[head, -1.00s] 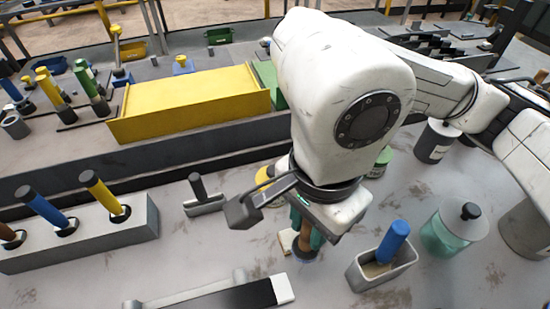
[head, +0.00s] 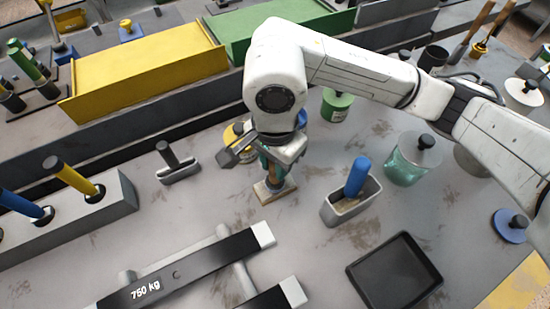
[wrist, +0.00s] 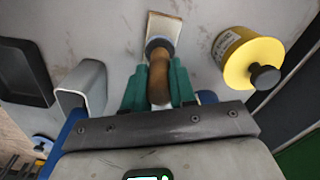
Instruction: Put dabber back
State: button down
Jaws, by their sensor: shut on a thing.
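The wooden-handled tool with a round dark collar, which I take to be the dabber (wrist: 158,80), is in my gripper (wrist: 159,88). The green fingers are shut on its handle from both sides. In the head view my gripper (head: 272,160) points down over the bench, and the tool looks about upright. A pale rectangular pad or block (head: 276,192) shows at the tool's lower end, and also in the wrist view (wrist: 164,27). Whether it is part of the tool or lies under it, touching or apart, I cannot tell. My gripper partly hides the handle.
Right of my gripper stands a grey holder (head: 345,212) with a blue-handled tool (head: 357,175). A yellow tin (wrist: 240,58) stands close by. A glass jar (head: 405,165), a black tray (head: 393,275) and a weighted bar (head: 180,275) surround patches of clear bench.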

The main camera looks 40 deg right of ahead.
jog(key=shift+f, duration=0.2)
jog(key=c, duration=0.9)
grip_release()
jog(key=shift+r, duration=0.1)
notch_tip(320, 180, up, 12)
jog(key=shift+r+b, duration=0.1)
jog(key=shift+b, duration=0.65)
